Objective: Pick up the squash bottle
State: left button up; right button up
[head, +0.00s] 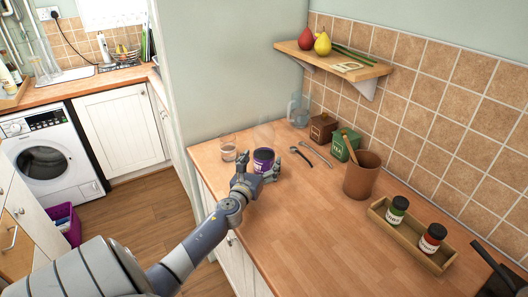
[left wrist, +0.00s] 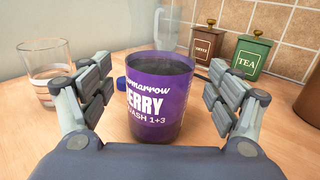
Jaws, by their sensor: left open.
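The squash bottle (head: 263,160) stands upright on the wooden worktop, with a purple label and a clear upper part that is hard to see. In the left wrist view the bottle (left wrist: 157,103) is large and central, its label reading partly "ERRY" and "SQUASH 1+3". My left gripper (head: 259,164) is open at the bottle. In the left wrist view its fingers (left wrist: 158,88) stand on either side of the label, with gaps visible on both sides. The right gripper is not in view.
A drinking glass (head: 228,149) stands just left of the bottle. Spoon-like utensils (head: 301,155), a brown canister (head: 322,128), a green tea canister (head: 345,146) and a brown pot (head: 361,176) are to the right. A tray (head: 412,238) holds two jars. The front worktop is clear.

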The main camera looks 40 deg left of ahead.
aim_at(264, 157)
pick_arm(q)
jog(key=shift+x, duration=1.15)
jog(key=shift+w+a, duration=0.15)
jog(key=shift+w, duration=0.15)
jog(key=shift+f, duration=0.1)
jog(key=shift+s, duration=0.1)
jog(key=c, duration=1.4)
jog(key=shift+r, duration=0.2)
jog(key=shift+c, duration=0.5)
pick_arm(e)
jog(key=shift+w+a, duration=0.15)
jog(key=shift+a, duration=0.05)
